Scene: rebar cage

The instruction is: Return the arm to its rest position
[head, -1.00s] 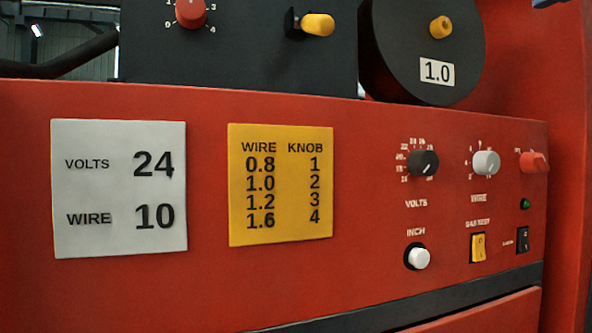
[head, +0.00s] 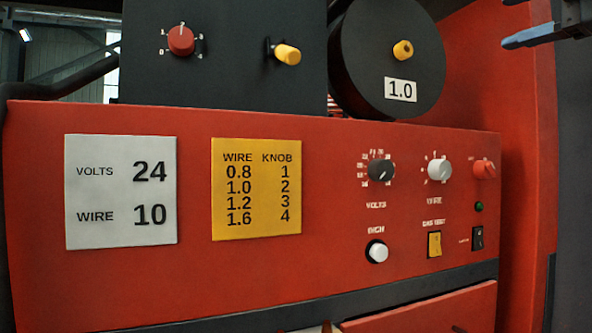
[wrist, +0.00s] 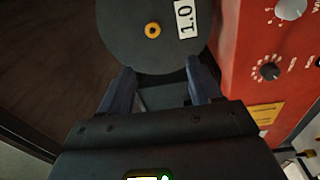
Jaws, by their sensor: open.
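My gripper (wrist: 160,82) is open, its two dark fingers spread apart with nothing between them in the wrist view. Beyond the fingers is the black wire spool (wrist: 150,50) with a yellow hub and a 1.0 label. In the head view part of my gripper shows at the top right corner, with a blue-grey finger (head: 540,35) held in front of the red cabinet's right side. It is right of the spool (head: 365,80) and appears apart from the panel.
The red panel (head: 330,270) carries a volts knob (head: 380,170), a white wire knob (head: 439,168), a red switch (head: 484,169), a white button (head: 377,251) and two rockers. A white card (head: 120,235) and a yellow chart (head: 255,222) are on its left.

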